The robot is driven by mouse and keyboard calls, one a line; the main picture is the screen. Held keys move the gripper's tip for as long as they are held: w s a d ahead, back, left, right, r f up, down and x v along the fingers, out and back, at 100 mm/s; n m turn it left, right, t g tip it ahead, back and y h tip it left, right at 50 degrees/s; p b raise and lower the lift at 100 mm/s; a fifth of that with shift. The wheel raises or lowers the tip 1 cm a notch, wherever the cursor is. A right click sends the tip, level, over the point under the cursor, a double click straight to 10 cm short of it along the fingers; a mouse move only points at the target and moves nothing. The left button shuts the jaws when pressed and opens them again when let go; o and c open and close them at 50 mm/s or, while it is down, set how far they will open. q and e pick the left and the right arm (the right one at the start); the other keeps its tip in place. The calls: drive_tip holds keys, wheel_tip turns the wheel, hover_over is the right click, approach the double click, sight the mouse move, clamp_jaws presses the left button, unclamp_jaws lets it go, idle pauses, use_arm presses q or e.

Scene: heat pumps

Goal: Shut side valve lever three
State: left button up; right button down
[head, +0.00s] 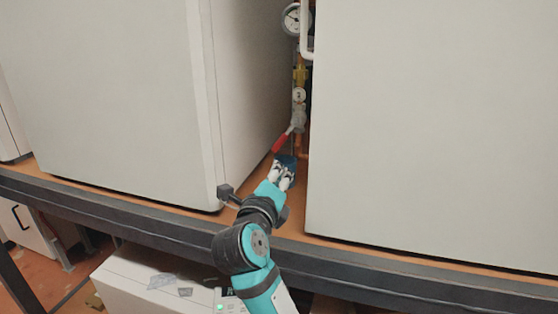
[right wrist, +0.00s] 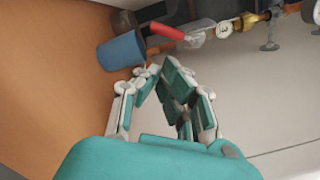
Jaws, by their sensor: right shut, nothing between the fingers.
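A red valve lever (head: 279,144) sits on a grey valve body (head: 298,119) in the narrow gap between two large white cabinets. It slants down to the left from the valve in the head view. The red lever also shows at the top of the right wrist view (right wrist: 166,31). My right gripper (head: 285,164) is in the gap just below the lever's lower end, apart from it as far as I can tell. In the right wrist view its fingers (right wrist: 158,75) are shut, with nothing between them. My left gripper is out of view.
Large white cabinets stand left (head: 120,100) and right (head: 430,130) of the gap. A round gauge (head: 293,18) and brass fittings (head: 300,75) are above the valve. A blue cylinder (right wrist: 121,50) lies close to the fingers. A dark shelf edge (head: 160,225) runs across the front.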

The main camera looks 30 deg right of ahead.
sight(285, 136)
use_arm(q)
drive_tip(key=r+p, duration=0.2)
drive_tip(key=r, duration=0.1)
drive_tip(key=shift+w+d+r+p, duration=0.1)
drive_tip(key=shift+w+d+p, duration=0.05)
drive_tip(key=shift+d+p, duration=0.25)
use_arm(e)
drive_tip(key=x, duration=0.8)
drive_tip(key=shift+w+d, duration=0.1)
drive_tip(key=shift+d, duration=0.2)
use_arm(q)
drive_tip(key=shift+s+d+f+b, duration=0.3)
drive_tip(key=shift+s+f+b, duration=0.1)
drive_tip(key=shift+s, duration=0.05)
use_arm(e)
drive_tip(key=shift+w+a+m, duration=0.2)
drive_tip(key=shift+m, duration=0.3)
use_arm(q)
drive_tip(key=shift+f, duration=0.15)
use_arm(e)
drive_tip(key=shift+w, duration=0.1)
